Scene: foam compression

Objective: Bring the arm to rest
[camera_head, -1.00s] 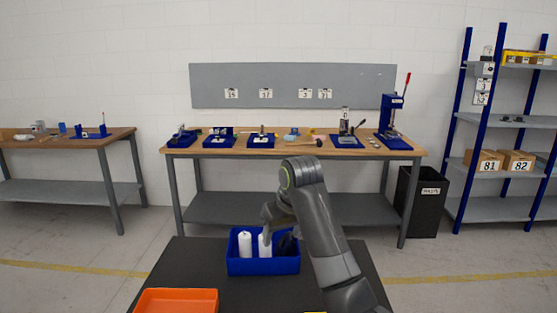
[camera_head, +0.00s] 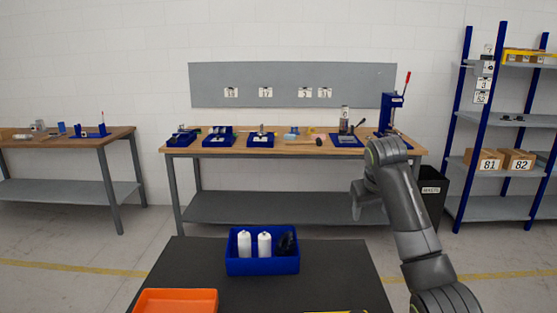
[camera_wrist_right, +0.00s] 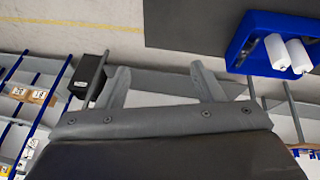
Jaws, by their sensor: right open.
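My right arm reaches up at the right of the head view. Its gripper (camera_head: 357,205) is beyond the right side of the dark tabletop, apart from the blue bin. In the right wrist view my right gripper (camera_wrist_right: 157,85) has its two fingers spread, with nothing between them. The left gripper is not in view.
A blue bin (camera_head: 262,267) with two white bottles and a dark item stands on my dark tabletop (camera_head: 200,262). An orange tray (camera_head: 176,301) is at its front left. A workbench (camera_head: 290,147) with fixtures, a shelf rack (camera_head: 505,120) and a black waste bin (camera_head: 432,200) stand beyond.

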